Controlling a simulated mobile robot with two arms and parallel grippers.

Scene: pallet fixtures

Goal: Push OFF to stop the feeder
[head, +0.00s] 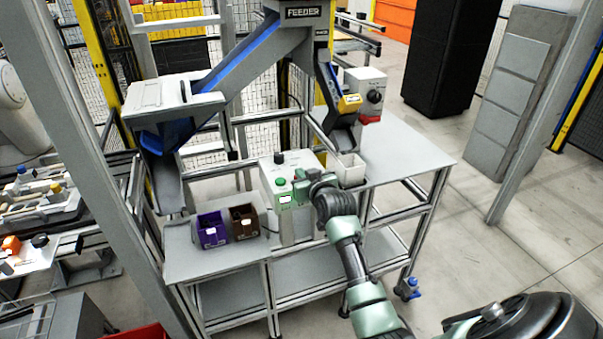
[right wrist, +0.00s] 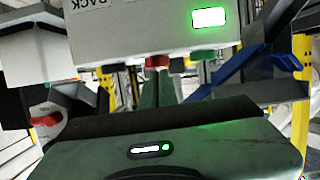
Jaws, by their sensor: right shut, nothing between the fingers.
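The control box (head: 284,205) stands on the bench under the feeder (head: 303,14). In the head view its green button (head: 281,182) shows, with a lit display below it. In the right wrist view the box (right wrist: 130,28) fills the top, with a red button (right wrist: 157,62), a green button (right wrist: 203,54) and a lit display (right wrist: 209,17). My right gripper (head: 301,182) is at the box, beside the green button. Its shut, empty fingers (right wrist: 158,85) point at the red button; I cannot tell whether they touch it. The gripper hides the red button in the head view. My left gripper is not in view.
A purple bin (head: 212,229) and a brown bin (head: 243,222) stand left of the control box. A small white bin (head: 350,171) sits under the feeder's chute (head: 330,100). Another box with a black knob (head: 374,96) stands behind. The bench's right side (head: 410,155) is clear.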

